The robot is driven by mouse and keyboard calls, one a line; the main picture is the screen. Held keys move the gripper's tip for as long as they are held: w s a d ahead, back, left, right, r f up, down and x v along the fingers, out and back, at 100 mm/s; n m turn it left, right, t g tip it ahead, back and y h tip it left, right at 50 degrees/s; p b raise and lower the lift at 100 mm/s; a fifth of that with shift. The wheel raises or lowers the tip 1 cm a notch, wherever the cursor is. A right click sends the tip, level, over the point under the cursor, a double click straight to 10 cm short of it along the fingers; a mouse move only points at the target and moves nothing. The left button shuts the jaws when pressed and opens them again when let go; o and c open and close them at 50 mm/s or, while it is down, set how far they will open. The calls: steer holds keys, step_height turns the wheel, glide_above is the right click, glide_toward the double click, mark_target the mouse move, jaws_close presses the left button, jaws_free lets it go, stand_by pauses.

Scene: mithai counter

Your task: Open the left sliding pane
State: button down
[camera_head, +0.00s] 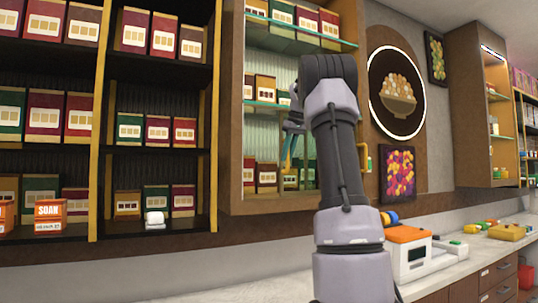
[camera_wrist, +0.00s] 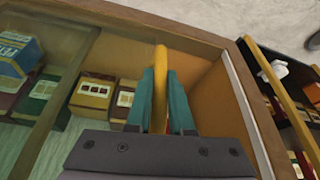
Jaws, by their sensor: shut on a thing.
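My gripper (camera_wrist: 161,88) has its two teal fingers closed on an upright yellow-orange handle bar (camera_wrist: 161,58) in the wrist view. The bar is at the front of the wooden wall cabinet, near its side frame (camera_wrist: 238,85). I cannot make out the clear pane apart from the glass around the bar. A strip of greenish glass (camera_wrist: 67,92) runs at a slant to the left of the gripper. In the head view the gripper (camera_head: 289,148) is partly hidden behind my arm, in front of the cabinet (camera_head: 232,150). Boxed sweets (camera_wrist: 92,93) stand behind the glass.
Dark open shelves (camera_head: 150,75) with maroon and green boxes stand left of the cabinet. A round sign (camera_head: 397,92) hangs to its right. A white and orange machine (camera_head: 408,252) stands on the counter at the lower right.

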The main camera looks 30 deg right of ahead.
steer(key=d, duration=0.9)
steer(key=shift+d, duration=0.25)
steer(key=c, duration=0.8)
jaws_free()
steer(key=a+v, duration=0.1)
steer(key=v, duration=0.9)
steer(key=shift+s+d+r, duration=0.2)
steer(key=shift+d+r, duration=0.2)
